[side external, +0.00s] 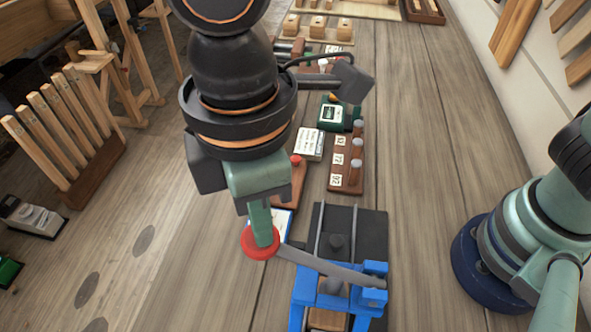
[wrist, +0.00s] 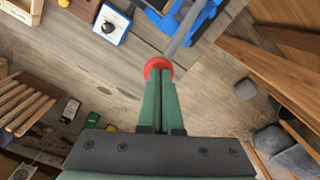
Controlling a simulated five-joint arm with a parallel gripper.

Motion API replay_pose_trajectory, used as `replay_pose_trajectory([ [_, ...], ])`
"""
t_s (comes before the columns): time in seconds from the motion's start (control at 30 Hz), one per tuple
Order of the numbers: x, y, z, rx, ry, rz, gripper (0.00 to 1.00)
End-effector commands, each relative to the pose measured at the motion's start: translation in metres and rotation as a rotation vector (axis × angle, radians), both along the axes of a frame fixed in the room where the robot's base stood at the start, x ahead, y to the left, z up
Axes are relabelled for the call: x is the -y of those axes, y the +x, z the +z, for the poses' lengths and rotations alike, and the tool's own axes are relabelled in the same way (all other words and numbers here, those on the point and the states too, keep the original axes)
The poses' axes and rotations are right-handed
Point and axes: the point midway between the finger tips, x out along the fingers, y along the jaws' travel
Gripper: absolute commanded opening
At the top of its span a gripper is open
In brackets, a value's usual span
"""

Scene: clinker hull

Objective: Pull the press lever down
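The blue press (side external: 300,300) stands at the bottom middle of the side view. It also shows at the top of the wrist view (wrist: 205,20). Its grey lever (side external: 325,265) reaches left from the frame to a round red knob (side external: 249,249). The lever and knob (wrist: 152,64) also show in the wrist view. My gripper (side external: 263,240) points down onto the knob, and its tips overlap the knob's middle. In the wrist view my gripper (wrist: 163,74) has its two green fingers together, meeting at the knob. The knob shows around the tips, not clearly between them.
A dark plate (side external: 370,225) lies behind the press frame. Beyond it are a numbered wooden block (side external: 349,165), a white box (side external: 309,144) and a green device (side external: 331,113). A teal arm with a dark blue base (side external: 480,285) stands at right. The bench left of the knob is clear.

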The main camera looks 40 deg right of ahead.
Motion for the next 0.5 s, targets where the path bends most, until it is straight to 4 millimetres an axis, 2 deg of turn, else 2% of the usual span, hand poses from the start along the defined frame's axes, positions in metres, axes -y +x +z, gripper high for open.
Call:
replay_pose_trajectory([
  [0.5, -0.004, 0.005, -0.016, -0.002, -0.005, 0.0, 0.0],
])
